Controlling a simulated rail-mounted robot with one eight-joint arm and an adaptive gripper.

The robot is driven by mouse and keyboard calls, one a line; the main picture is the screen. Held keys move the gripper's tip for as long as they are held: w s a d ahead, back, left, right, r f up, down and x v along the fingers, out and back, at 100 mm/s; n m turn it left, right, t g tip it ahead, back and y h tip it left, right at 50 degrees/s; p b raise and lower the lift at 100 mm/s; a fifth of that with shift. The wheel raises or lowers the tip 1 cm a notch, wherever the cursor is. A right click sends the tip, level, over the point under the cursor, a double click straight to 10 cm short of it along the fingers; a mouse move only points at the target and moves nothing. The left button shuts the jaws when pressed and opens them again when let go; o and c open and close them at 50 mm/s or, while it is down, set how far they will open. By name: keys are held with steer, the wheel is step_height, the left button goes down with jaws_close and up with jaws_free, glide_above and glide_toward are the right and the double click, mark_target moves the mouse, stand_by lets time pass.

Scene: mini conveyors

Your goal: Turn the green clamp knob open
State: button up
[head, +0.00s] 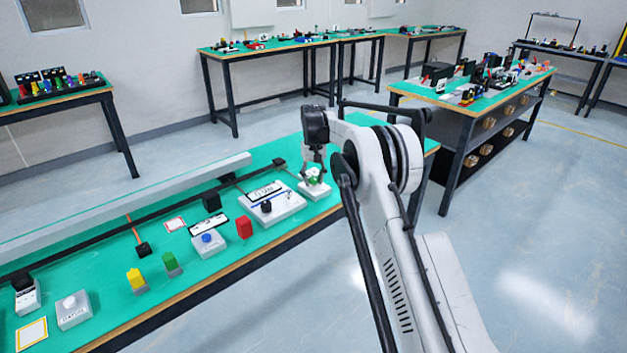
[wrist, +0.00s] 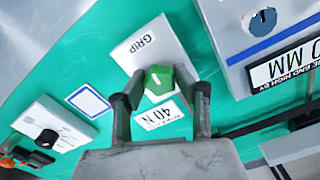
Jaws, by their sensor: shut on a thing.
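The green clamp knob (wrist: 158,82) has a white pointer line and sits on a white block marked GRIP (wrist: 150,45), with a 40 N label beside it. My gripper (wrist: 159,75) is over the block with its two fingers on either side of the knob, shut on it. In the head view my gripper (head: 314,168) points down onto the white block (head: 314,191) at the far right end of the near bench. Only a little of the green knob (head: 316,179) shows there, the rest hidden by the fingers.
A larger white box with a dark knob (head: 266,206) stands left of the block. A red block (head: 244,228) stands farther left.

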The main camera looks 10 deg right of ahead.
mark_target(313, 178)
steer(key=n, duration=0.5)
steer(key=shift+n, duration=2.4)
steer(key=o, duration=1.1)
steer(key=shift+r, duration=0.1)
step_height(313, 178, up, 12)
steer(key=shift+f, duration=0.1)
